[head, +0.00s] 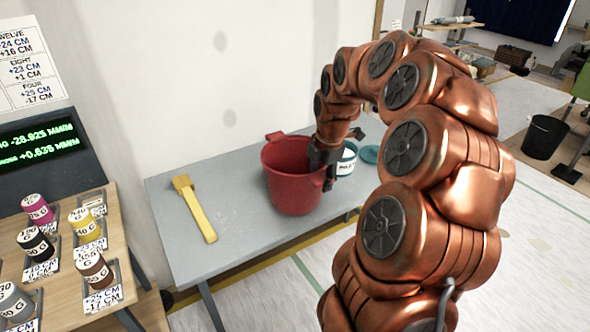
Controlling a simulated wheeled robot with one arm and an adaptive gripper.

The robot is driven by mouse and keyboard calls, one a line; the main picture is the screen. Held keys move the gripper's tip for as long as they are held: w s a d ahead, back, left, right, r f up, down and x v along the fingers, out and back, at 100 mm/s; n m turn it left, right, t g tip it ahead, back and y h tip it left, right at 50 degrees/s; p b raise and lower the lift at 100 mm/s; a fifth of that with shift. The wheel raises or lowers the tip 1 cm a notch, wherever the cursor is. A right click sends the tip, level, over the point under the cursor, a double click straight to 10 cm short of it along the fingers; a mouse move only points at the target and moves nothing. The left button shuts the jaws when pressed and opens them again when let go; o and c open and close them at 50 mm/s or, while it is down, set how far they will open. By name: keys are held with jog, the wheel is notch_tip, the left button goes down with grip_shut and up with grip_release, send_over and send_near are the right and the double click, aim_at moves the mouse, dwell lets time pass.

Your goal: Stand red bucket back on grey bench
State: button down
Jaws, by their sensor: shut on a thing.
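The red bucket (292,186) is upright at the grey bench (236,243), toward its right half. I cannot tell whether its base touches the bench top. My gripper (327,172) is at the bucket's right side and is shut on its rim or wall there. The fingertips are partly hidden by the bucket and by my own wrist. My copper-coloured arm arches over from the right and covers part of the bench's right end.
A yellow brush or scraper (196,210) lies on the bench left of the bucket. A white labelled tin (347,160) and a teal lid (370,154) are close behind my gripper. A wooden table (66,290) with several small pots stands at left. The bench's front left is clear.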

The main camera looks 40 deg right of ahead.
jog(key=w+f+p, duration=0.4)
jog(key=w, duration=0.6)
jog(key=shift+w+f, duration=0.25)
dwell(0.3)
jog(key=shift+d+f, duration=0.1)
jog(key=shift+c, duration=1.9)
grip_release()
notch_tip(320, 180, up, 12)
jog(key=s+b, duration=0.2)
jog(key=shift+b, duration=0.3)
